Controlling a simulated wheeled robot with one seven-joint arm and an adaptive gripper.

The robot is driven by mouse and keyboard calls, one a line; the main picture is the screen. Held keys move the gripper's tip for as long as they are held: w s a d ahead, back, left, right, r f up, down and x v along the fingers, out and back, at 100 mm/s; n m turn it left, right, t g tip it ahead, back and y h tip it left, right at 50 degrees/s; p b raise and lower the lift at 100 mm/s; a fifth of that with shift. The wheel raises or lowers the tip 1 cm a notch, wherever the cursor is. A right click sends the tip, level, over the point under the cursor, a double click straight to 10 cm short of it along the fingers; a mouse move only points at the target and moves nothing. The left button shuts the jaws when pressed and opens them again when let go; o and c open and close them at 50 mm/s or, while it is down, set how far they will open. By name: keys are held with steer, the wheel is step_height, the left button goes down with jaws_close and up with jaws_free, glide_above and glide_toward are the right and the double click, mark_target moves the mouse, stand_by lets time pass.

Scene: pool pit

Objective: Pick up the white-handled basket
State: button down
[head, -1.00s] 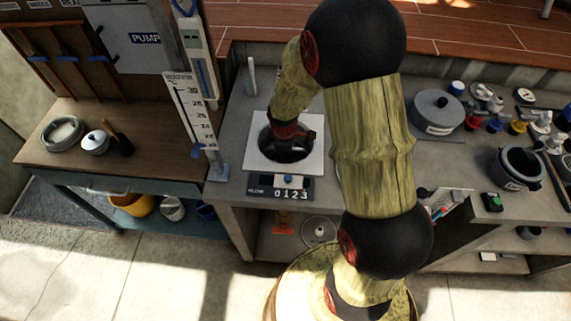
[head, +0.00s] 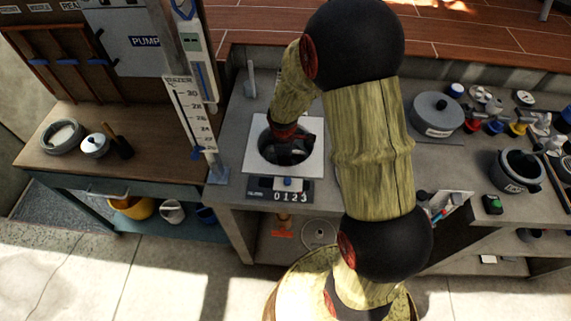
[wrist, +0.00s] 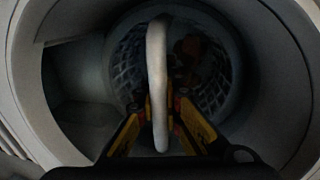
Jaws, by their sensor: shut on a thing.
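The basket (wrist: 207,90) is a dark lattice basket low in a round well, with a white handle (wrist: 157,75) arching across the middle of the wrist view. My gripper (wrist: 161,100) reaches into the well, its yellow-and-black fingers on either side of the handle and shut on it. In the head view my gripper (head: 288,152) is down inside the dark round opening of a square white frame (head: 257,128) set in the grey counter. The basket is hidden there by my gripper and the opening's rim.
The well wall (wrist: 70,120) closely surrounds my gripper. A counter display (head: 289,196) reading 0123 sits in front of the opening. A tall thermometer board (head: 190,115) stands left. A grey lidded pot (head: 436,113) and several small fittings are on the right counter.

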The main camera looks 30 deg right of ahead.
steer(key=shift+r, duration=0.1)
step_height(320, 180, up, 18)
steer(key=p, duration=0.6)
steer(key=shift+p, duration=0.4)
steer(key=shift+r+p, duration=0.9)
steer(key=shift+r, duration=0.25)
